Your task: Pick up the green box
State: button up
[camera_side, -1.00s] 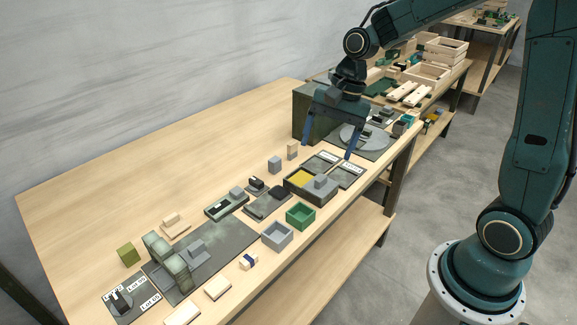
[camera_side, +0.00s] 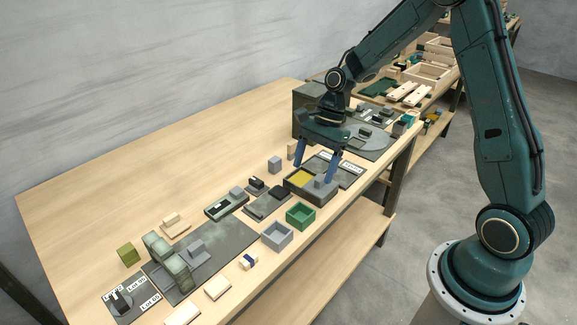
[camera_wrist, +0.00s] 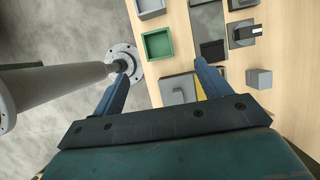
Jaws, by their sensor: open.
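The green box (camera_side: 300,217) is a small open-topped box on the table's near side, in the middle of the side view. It also shows in the wrist view (camera_wrist: 157,44), upper middle, a little beyond my fingertips. My gripper (camera_side: 313,174) is open and empty, fingers pointing down, above the dark tray with a yellow insert. In the side view it is above the green box and slightly to its right, apart from it. In the wrist view my two blue fingers (camera_wrist: 161,68) are spread wide.
A grey open box (camera_side: 277,236) stands close to the green box on its left. The dark tray (camera_side: 298,187) with a grey block lies behind it. The table's front edge is close by. An olive cube (camera_side: 128,254) sits far left. The table's back left is clear.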

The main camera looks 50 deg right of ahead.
send_over(301, 210)
jog(key=s, duration=0.1)
jog(key=shift+s+a+f, duration=0.1)
jog(key=shift+f, duration=1.75)
jog(key=shift+s+f, duration=0.1)
jog(key=shift+f, duration=1.7)
jog(key=shift+s+x, duration=0.15)
jog(key=shift+x, duration=0.7)
jog(key=shift+s+x, duration=0.1)
jog(key=shift+x, duration=1.6)
jog(key=shift+w, duration=0.1)
jog(key=c, duration=1.1)
jog(key=shift+o, duration=0.2)
jog(key=shift+r, duration=0.15)
